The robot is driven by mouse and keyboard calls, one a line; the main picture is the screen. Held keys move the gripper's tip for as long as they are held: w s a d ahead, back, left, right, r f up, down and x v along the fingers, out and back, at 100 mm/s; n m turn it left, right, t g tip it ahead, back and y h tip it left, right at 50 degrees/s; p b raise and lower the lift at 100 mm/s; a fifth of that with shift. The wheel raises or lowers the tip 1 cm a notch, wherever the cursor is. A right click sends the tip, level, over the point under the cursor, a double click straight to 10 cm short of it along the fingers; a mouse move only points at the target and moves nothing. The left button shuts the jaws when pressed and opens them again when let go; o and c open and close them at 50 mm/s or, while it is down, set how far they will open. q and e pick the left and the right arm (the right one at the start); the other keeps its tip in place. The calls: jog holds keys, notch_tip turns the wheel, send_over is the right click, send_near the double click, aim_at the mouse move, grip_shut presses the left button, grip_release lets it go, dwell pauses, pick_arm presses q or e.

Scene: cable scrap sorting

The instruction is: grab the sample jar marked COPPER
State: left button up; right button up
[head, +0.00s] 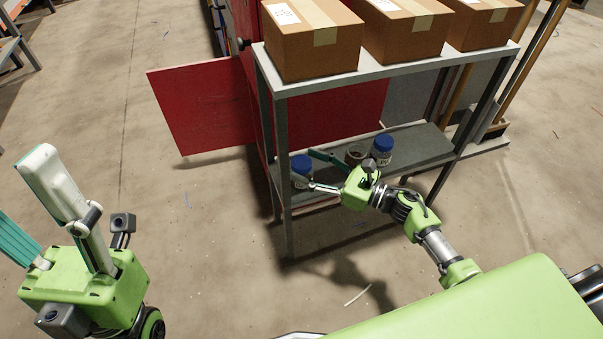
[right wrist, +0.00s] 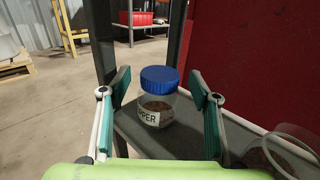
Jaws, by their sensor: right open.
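The sample jar (right wrist: 157,110) is clear with a blue lid and brown scraps inside. Its white label shows "PPER" in the right wrist view; the start of the word is turned away. It stands upright on the lower shelf, and its blue lid (head: 301,162) shows at the shelf's left end in the head view. My right gripper (head: 309,169) is open, with its fingers (right wrist: 160,88) either side of the jar in the picture. Gaps show on both sides, and it holds nothing. My left gripper (head: 20,185) is open and empty, off to the left, away from the shelf.
Another blue-lidded jar (head: 382,150) and a lidless-looking jar (head: 354,155) stand farther right on the lower shelf (head: 425,150). Cardboard boxes (head: 312,45) stand on the top shelf above. A shelf post (head: 281,130) rises left of the jar. A red panel (head: 200,105) stands behind.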

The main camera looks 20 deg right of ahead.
jog(key=shift+x, duration=1.2)
jog(key=c, duration=1.4)
jog(key=shift+r, duration=0.1)
jog(key=shift+c, duration=0.2)
